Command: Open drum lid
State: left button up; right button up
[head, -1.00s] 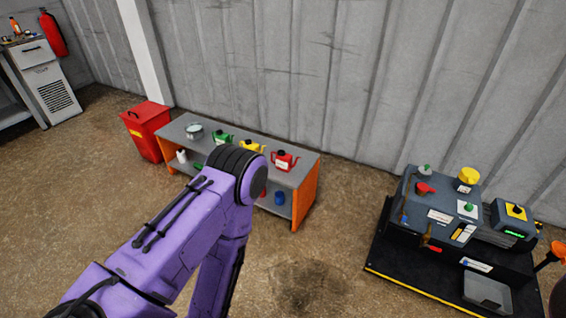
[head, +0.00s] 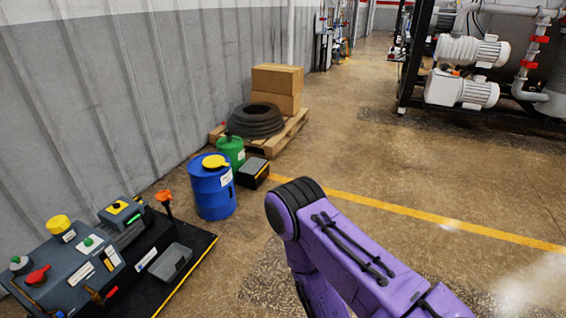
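A blue drum (head: 212,190) stands upright on the floor near the wall, left of the picture's middle. A yellow lid (head: 215,161) sits on its top and looks closed. My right arm comes in from the lower right, bent at a purple and black joint. Its gripper is outside the picture, below the bottom edge. My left arm and gripper do not show. No gripper touches the drum in this view.
A grey machine (head: 70,263) on a black platform (head: 203,243) stands at lower left. Behind the drum are a green container (head: 231,152), a dark box (head: 253,172), and a pallet (head: 285,139) with tires (head: 256,121) and cartons (head: 276,88).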

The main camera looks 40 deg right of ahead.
aim_at(213, 161)
jog(key=z, duration=0.85)
jog(key=i, duration=0.25)
jog(key=z, duration=0.8)
jog(key=i, duration=2.85)
jog(key=u, duration=0.7)
jog(key=i, duration=0.3)
jog(key=u, duration=0.3)
